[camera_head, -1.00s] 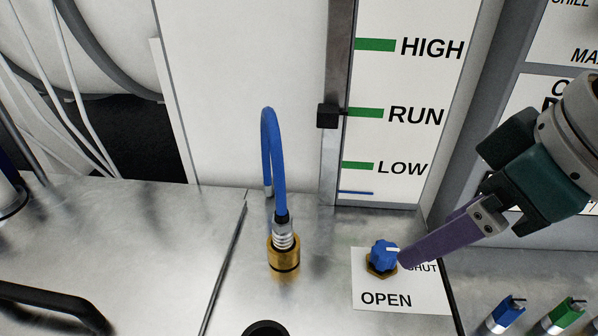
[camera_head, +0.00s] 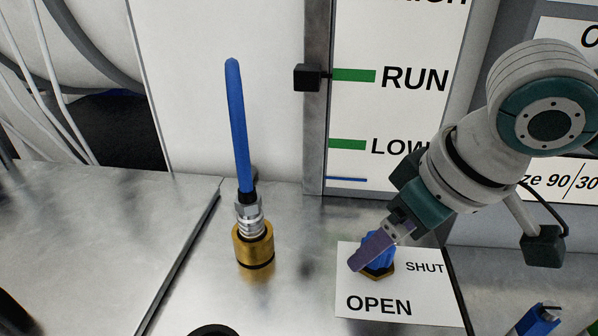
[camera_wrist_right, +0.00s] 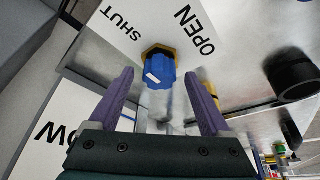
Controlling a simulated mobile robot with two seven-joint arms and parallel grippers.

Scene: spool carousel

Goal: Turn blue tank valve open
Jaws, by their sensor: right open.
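The blue tank valve is a small blue knob (camera_head: 378,245) on a brass base, standing on a white label card (camera_head: 390,308) marked SHUT and OPEN. My right gripper (camera_head: 370,254) is at the knob, and one purple finger covers part of it in the head view. In the right wrist view, the open fingers (camera_wrist_right: 160,78) lie on either side of the knob (camera_wrist_right: 160,68), with a gap visible on both sides. A white mark shows on the knob there; I cannot tell which word it points to. My left gripper is not in view.
A brass fitting (camera_head: 253,245) with an upright blue hose (camera_head: 238,130) stands left of the valve. Behind is a gauge panel (camera_head: 400,110) marked RUN and LOW, with a black slider (camera_head: 307,77). A blue connector (camera_head: 538,320) is at the lower right. The steel top at left is mostly bare.

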